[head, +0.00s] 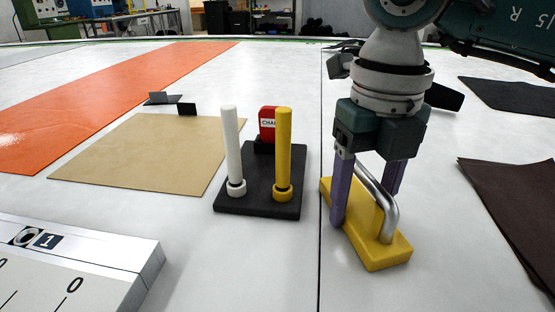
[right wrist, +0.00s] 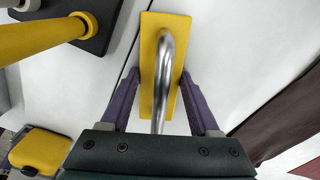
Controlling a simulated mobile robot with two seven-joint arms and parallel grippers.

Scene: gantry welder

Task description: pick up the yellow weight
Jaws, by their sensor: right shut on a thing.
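The yellow weight (head: 377,238) is a long yellow block with a bent silver handle (head: 384,205) on top. It appears to sit on the white surface, right of the black stand. My right gripper (head: 366,205) points down over it, with one purple finger on each long side of the block. It is shut on the weight. In the right wrist view the yellow weight (right wrist: 157,22) lies between the two fingertips, with the handle running toward the palm. My left gripper is not in view.
A black stand (head: 258,205) with a white post (head: 232,150) and a yellow post (head: 283,150) is close on the left, a red sign (head: 268,122) behind it. A tan mat (head: 140,155) lies further left, a dark brown mat (head: 515,200) at right. A white block (head: 80,265) is front left.

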